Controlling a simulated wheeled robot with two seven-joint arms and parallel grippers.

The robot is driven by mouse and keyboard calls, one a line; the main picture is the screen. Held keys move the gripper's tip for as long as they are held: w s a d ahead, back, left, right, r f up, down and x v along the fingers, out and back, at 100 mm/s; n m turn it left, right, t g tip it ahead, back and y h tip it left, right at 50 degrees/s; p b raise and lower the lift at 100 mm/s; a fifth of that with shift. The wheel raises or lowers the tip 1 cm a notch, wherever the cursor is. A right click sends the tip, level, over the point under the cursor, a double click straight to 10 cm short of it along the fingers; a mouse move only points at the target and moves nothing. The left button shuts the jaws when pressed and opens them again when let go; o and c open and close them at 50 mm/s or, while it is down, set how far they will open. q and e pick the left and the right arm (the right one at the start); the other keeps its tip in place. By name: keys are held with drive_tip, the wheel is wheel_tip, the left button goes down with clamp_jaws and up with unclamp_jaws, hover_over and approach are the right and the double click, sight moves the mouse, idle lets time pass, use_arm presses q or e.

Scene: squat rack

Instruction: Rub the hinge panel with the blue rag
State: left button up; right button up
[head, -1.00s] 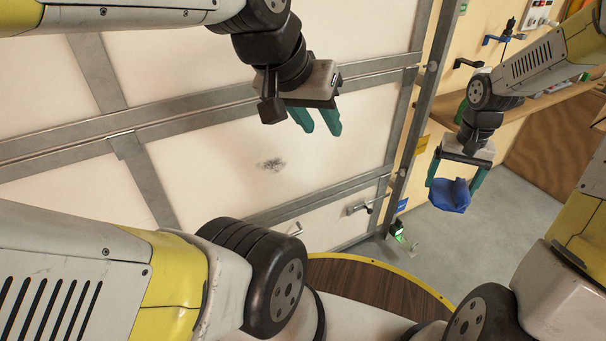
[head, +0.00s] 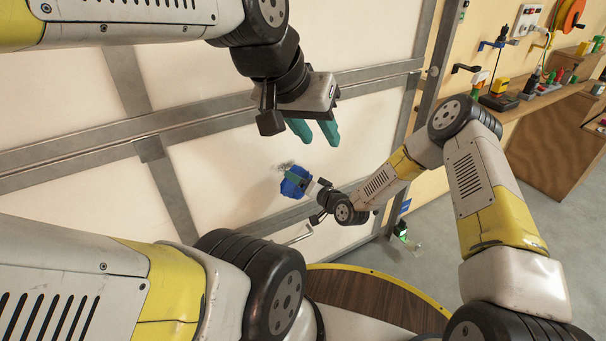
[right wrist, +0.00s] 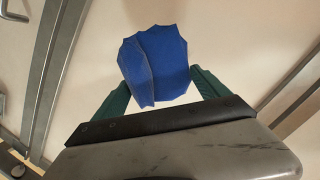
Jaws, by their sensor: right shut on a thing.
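The hinge panel (head: 230,165) is a large off-white panel framed by grey metal bars, with a dark smudge (head: 284,166) on it. The blue rag (head: 293,188) is at the panel just below the smudge and covers part of that area. My right gripper (head: 301,182) is shut on the rag; in the right wrist view the rag (right wrist: 155,68) sits between its teal fingers, in front of the off-white surface. I cannot tell whether the rag touches the panel. My left gripper (head: 318,132) is open and empty, above the smudge, its teal fingers apart.
A grey handle (head: 300,236) sticks out low on the panel, close below the right gripper. A wooden shelf (head: 535,100) with tools and an orange reel (head: 571,14) lie to the right.

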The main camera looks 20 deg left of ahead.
sight(283, 187)
drive_tip(key=s+a+t, duration=0.1)
drive_tip(key=s+a+t+y, duration=0.1)
drive_tip(key=s, duration=0.1)
drive_tip(key=s+a+f+m, duration=0.1)
drive_tip(key=shift+s+a+t, duration=0.35)
drive_tip(key=shift+s+t, duration=0.05)
drive_tip(key=shift+x, duration=2.85)
drive_tip(key=shift+x, duration=0.95)
drive_tip(key=shift+w, duration=0.1)
drive_tip(key=shift+w+d, duration=1.4)
drive_tip(key=shift+w+d+r, duration=0.1)
drive_tip(key=shift+w+d, duration=1.15)
drive_tip(key=shift+w, duration=0.3)
drive_tip(key=shift+w+d, duration=1.25)
drive_tip(key=shift+w, duration=0.35)
drive_tip(key=shift+a, duration=0.1)
